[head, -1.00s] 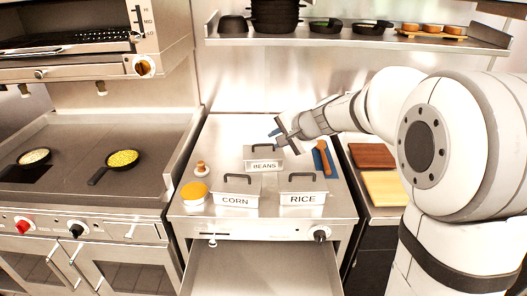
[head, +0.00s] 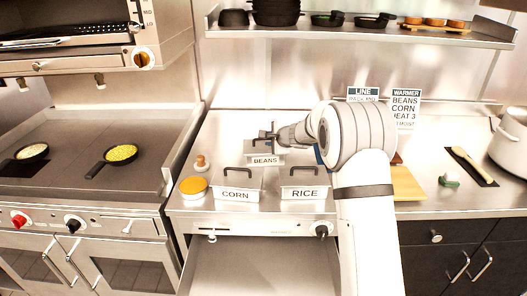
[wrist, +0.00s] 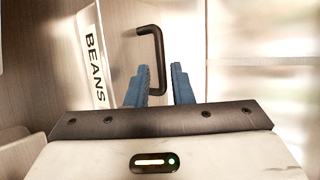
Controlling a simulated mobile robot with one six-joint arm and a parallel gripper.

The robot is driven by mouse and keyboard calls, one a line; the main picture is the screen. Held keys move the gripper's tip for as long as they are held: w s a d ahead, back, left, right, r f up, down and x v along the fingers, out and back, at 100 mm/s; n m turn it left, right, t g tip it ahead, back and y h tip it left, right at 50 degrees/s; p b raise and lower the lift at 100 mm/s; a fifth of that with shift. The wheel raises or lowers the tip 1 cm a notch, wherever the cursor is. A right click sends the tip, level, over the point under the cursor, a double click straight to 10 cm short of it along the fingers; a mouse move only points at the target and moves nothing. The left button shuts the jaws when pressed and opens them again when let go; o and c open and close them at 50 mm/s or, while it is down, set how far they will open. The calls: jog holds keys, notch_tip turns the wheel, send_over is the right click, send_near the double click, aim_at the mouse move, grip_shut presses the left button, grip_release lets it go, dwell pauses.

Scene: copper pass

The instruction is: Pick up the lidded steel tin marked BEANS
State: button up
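The lidded steel tin marked BEANS (head: 266,160) stands at the back of the steel counter, behind the CORN and RICE tins. In the wrist view its label (wrist: 95,68) reads sideways at the left, and its black lid handle (wrist: 157,45) is in the middle. My gripper (wrist: 157,76) is open; its two blue fingers stand apart, with the handle's near end appearing between them. I cannot tell whether either finger touches it. In the head view my gripper (head: 270,138) is at the tin's top, partly hidden by my wrist.
The CORN tin (head: 236,195) and RICE tin (head: 304,193) stand in front, close together. A yellow-topped round container (head: 193,187) and a wooden-knobbed item (head: 201,163) are at left. An open drawer (head: 262,268) juts out below. A shelf (head: 350,34) hangs above.

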aim_at(267, 147)
jog(key=shift+p+x, duration=0.4)
jog(key=shift+x, duration=1.2)
jog(key=shift+c, duration=0.4)
grip_shut()
jog(key=shift+r, duration=0.1)
